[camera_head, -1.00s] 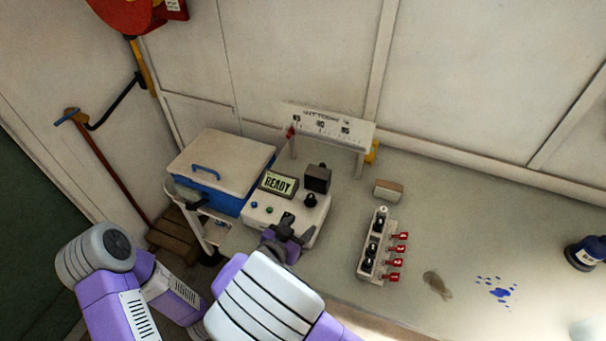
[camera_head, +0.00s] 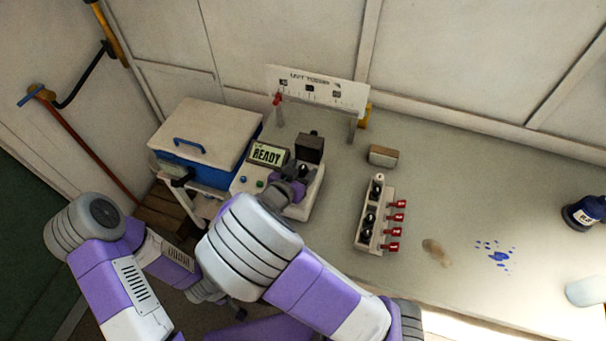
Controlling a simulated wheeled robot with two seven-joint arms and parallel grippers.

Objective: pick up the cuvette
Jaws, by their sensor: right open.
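A black-capped cuvette (camera_head: 303,171) appears to stand in the white reactor unit (camera_head: 308,202), just in front of a raised dark block (camera_head: 310,147). My right gripper (camera_head: 293,186) is open at the cuvette's near left side. In this view it overlaps the cuvette's lower part, and I cannot tell whether they touch. The green display (camera_head: 268,154) on the unit reads READY. My left arm is at the lower left; a dark part that may be its gripper (camera_head: 235,311) shows below my right wrist, mostly hidden, its jaws unclear.
A white rack (camera_head: 362,243) with black-capped pieces and several red tags stands right of the unit. A blue box with a pale lid (camera_head: 208,135) is at left. A scale sign (camera_head: 318,89) stands behind. A small block (camera_head: 383,155) and blue bottle (camera_head: 583,213) are to the right.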

